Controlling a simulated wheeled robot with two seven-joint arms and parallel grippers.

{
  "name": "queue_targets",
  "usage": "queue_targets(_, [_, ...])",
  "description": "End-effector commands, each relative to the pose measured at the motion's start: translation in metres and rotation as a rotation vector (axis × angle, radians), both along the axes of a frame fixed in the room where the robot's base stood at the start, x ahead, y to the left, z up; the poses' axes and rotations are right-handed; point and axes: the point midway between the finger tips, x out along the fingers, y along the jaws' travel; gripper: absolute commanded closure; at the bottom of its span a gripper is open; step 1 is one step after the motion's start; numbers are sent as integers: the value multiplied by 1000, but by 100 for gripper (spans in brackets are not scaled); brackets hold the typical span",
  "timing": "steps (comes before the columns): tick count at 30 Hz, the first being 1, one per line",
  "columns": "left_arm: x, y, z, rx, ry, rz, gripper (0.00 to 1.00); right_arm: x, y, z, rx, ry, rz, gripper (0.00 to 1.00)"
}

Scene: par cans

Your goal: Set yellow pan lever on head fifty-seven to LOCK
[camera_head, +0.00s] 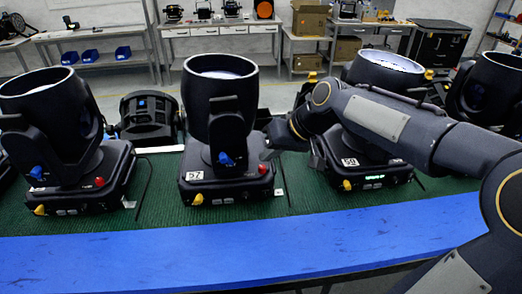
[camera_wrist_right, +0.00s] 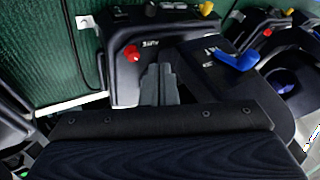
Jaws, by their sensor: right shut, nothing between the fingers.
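The middle moving head, with a label that looks like 57 (camera_head: 195,175), stands upright on the green mat. Its yellow lever (camera_head: 198,199) sticks out low at the front left of its base; it also shows at the top of the right wrist view (camera_wrist_right: 206,8). I cannot read any LOCK marking or tell the lever's setting. A blue lever (camera_head: 226,159) is on the yoke and a red knob (camera_head: 262,168) on the base. My right gripper (camera_head: 268,152) is by the right side of this head, away from the yellow lever. Its fingers (camera_wrist_right: 160,85) are shut and empty.
Similar heads stand to the left (camera_head: 60,130) and right (camera_head: 375,165), with their own yellow levers. A black par can (camera_head: 148,118) sits behind. The blue front strip (camera_head: 200,255) of the table is clear. Benches stand at the back.

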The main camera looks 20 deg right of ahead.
Motion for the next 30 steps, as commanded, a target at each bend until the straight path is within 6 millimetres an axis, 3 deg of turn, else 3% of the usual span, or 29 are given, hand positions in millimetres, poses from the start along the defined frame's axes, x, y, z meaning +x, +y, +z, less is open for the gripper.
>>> queue_targets(6, [0, 0, 8, 0, 0, 0, 47, 3, 19, 1, -1, 1, -1, 100])
queue_targets(18, [0, 0, 7, 0, 0, 0, 47, 3, 22, 0, 0, 1, -1, 100])
queue_targets(25, [0, 0, 0, 0, 0, 0, 47, -2, 46, -1, 0, -1, 4, 100])
queue_targets(30, [0, 0, 1, 0, 0, 0, 47, -2, 47, 0, 1, 2, 0, 100])
